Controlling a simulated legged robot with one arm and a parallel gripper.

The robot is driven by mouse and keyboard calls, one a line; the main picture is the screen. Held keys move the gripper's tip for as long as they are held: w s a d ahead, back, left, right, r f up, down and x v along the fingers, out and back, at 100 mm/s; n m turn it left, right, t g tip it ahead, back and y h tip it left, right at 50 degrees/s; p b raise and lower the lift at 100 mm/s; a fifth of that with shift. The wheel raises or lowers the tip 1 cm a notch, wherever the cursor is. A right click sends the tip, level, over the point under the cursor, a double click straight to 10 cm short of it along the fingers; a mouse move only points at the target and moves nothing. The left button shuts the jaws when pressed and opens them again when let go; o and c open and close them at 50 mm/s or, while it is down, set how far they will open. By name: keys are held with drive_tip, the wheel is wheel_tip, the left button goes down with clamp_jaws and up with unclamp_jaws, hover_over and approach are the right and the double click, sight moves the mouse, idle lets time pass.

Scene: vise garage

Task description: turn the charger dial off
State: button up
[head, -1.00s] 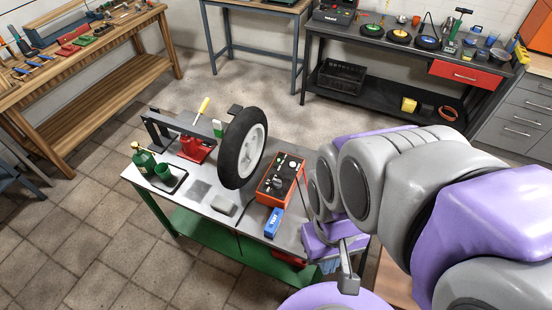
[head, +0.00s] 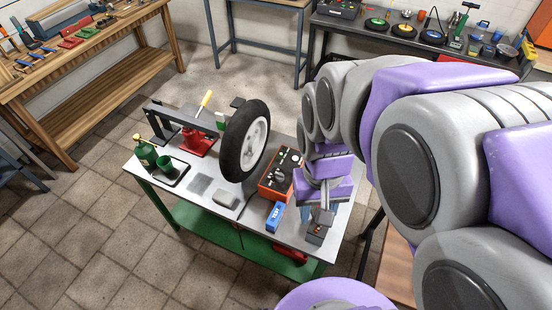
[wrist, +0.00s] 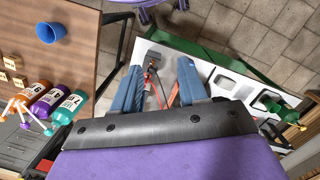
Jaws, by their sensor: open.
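The charger is a red-orange box (head: 272,187) with a dark sloped face, on the metal-topped table in the head view. Its grey dial (head: 279,174) sits near the middle of that face, with a round white gauge to its right. My gripper (head: 318,212) is just right of the charger, pointing down over the table's right end; its fingers are partly hidden. In the wrist view its blue fingers (wrist: 160,66) are spread with a gap between them. A dark block and a red strip show in that gap, beyond the fingers. I cannot make out the dial there.
A wooden surface (wrist: 85,45) with bottles and a blue cup (wrist: 50,29) lies left in the wrist view.

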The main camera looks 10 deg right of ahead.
drive_tip(key=o, duration=0.3)
drive_tip(key=w+f, duration=0.2)
drive_tip(key=w, duration=0.4)
drive_tip(key=w+f+m+b, duration=0.1)
drive_tip(key=w+f, duration=0.1)
drive_tip(key=w, duration=0.4)
drive_tip(key=w+f+m+b, duration=0.1)
drive_tip(key=w, duration=0.5)
drive_tip(key=shift+w+d+f+t, duration=0.2)
drive_tip(key=shift+f+t, duration=0.1)
drive_tip(key=shift+f, duration=0.1)
drive_tip(key=m+b, duration=0.2)
hover_over(280, 174)
wheel_tip(280, 174, down, 11)
drive_tip(key=shift+t, duration=0.4)
wheel_tip(280, 174, down, 17)
drive_tip(key=b, duration=0.3)
drive_tip(key=shift+a+f, duration=0.1)
drive_tip(key=shift+f, duration=0.05)
drive_tip(key=c, duration=1)
